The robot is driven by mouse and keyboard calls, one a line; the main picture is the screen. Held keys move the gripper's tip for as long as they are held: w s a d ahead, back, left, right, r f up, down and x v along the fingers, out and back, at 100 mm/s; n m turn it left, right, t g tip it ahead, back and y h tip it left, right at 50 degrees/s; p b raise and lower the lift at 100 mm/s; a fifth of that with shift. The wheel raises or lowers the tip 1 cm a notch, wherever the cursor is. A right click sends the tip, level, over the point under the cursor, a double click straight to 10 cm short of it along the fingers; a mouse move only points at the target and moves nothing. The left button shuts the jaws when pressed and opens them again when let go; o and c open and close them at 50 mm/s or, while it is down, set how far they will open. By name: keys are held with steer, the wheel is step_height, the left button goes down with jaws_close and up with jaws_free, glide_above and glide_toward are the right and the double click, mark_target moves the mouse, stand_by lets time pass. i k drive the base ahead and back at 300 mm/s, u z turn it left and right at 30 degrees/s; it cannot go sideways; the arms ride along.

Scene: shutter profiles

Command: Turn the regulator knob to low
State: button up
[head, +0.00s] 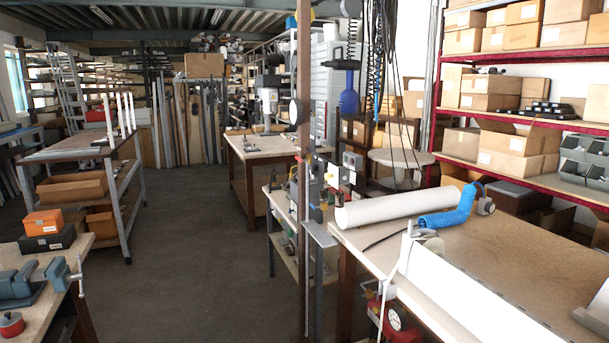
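A red unit (390,326) with a round white dial (395,318) is low under the front of the right bench, cut off by the lower edge of the head view. A round black-rimmed gauge (296,111) is on the upright brown post in the middle. Small fittings in red, yellow and black (336,178) cluster beside the post. I cannot tell which of these parts is the regulator knob, nor its setting. My gripper does not show in this view.
The right bench (510,245) carries a white roll (395,208), a blue coiled hose (450,212) and a long white profile (465,295). The brown post (304,70) stands at the bench's left. The floor aisle (190,270) is clear. A vise (35,283) is at lower left.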

mark_target(312, 169)
steer(key=u, duration=0.15)
steer(key=i, duration=0.75)
steer(key=u, duration=0.55)
steer(key=i, duration=0.7)
steer(key=u, duration=0.9)
steer(key=i, duration=0.95)
steer(key=u, duration=0.5)
